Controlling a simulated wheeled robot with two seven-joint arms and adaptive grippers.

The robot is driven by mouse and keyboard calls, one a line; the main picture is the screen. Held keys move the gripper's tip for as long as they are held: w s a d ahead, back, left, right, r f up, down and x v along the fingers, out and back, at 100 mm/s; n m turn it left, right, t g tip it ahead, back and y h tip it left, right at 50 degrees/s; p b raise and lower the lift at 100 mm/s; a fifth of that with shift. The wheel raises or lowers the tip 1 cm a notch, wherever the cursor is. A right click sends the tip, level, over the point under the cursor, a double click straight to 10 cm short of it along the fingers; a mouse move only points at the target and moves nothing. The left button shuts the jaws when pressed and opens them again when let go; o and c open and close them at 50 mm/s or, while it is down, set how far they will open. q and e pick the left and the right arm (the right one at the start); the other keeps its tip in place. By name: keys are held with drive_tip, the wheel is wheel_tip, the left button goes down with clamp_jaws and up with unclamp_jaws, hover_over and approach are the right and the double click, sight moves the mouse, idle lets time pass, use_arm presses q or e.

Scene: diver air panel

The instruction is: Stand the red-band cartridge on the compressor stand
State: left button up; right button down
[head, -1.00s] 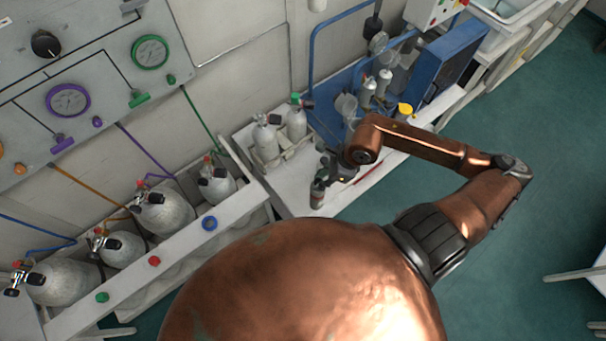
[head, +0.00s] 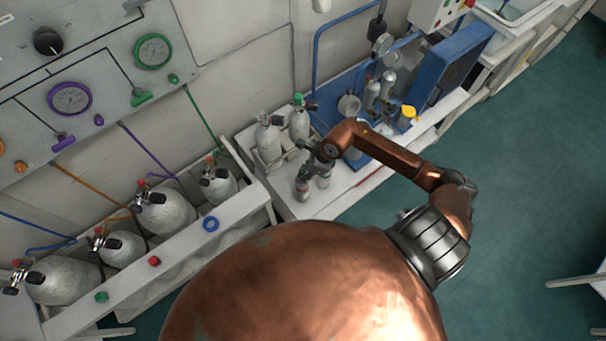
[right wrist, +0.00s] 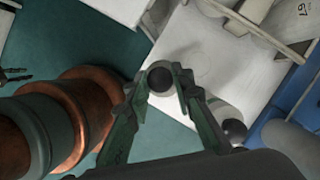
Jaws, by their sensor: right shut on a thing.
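My right gripper (head: 309,168) is over the left end of the white bench and shut on a small grey cylinder (head: 302,190), which looks like the cartridge. The cylinder is upright, and I cannot make out its band colour. In the right wrist view its dark round top (right wrist: 160,78) sits between the fingertips. A second grey cylinder (head: 324,181) stands close on the right; it shows with a black knob in the right wrist view (right wrist: 231,126). The blue compressor base (head: 362,159) is further right, partly hidden by my arm. My left gripper is out of view.
Two grey bottles (head: 268,140) stand in a white rack behind the gripper. A long white trough (head: 180,240) with several large cylinders lies on the left. A red strip (head: 370,177) lies along the bench front.

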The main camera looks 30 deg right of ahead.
drive_tip(key=shift+w+f, duration=0.1)
drive_tip(key=shift+f, duration=0.1)
drive_tip(key=c, duration=1.7)
unclamp_jaws()
drive_tip(key=shift+f, duration=0.15)
drive_tip(key=v, duration=1.2)
drive_tip(key=shift+p, duration=0.3)
